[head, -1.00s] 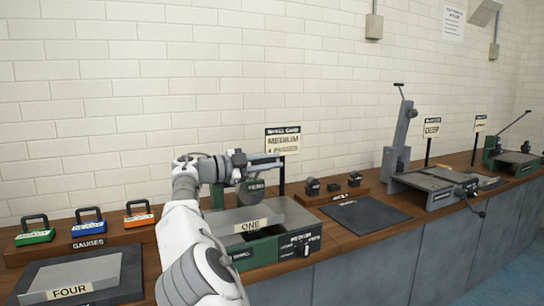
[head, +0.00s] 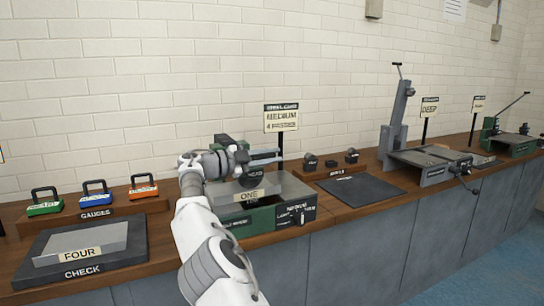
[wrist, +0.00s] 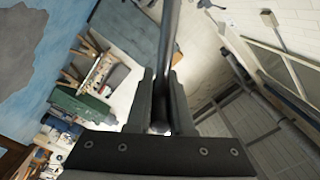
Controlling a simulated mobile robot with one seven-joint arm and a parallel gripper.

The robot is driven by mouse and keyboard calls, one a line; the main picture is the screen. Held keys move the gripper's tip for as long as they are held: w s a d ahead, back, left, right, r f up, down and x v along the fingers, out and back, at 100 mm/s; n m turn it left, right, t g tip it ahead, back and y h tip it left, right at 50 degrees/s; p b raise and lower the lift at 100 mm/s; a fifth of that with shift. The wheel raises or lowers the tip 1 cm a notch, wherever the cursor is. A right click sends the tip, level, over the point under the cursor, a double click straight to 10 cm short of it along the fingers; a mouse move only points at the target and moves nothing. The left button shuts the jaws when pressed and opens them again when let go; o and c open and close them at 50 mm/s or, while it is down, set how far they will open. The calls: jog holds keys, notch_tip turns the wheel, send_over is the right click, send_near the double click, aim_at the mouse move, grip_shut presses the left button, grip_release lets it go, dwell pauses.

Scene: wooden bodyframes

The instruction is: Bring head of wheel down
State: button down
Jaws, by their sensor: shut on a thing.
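The medium machine (head: 292,216), a green and grey box under a "MEDIUM" sign, stands in the middle of the bench. A grey plate labelled ONE (head: 288,188) lies on its top. Its dark wheel head (head: 253,172) hangs just above the plate; whether they touch I cannot tell. My gripper (head: 242,156) is at the head's upper part, partly hidden by my wrist. In the wrist view my gripper (wrist: 161,118) is shut on a dark bar-like handle (wrist: 168,50) that runs up between the fingers.
Gauges in green, blue and orange (head: 96,198) sit on a wooden rack at left. A plate labelled FOUR (head: 95,240) lies on a dark check stand in front. A dark mat (head: 360,190) and a taller deep machine (head: 398,115) are at right. A brick wall stands behind.

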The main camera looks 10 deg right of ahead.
jog(key=shift+f, duration=0.55)
jog(key=c, duration=0.8)
grip_release()
jog(key=shift+r, duration=0.15)
jog(key=shift+s+a, duration=0.1)
jog(key=shift+a, duration=0.1)
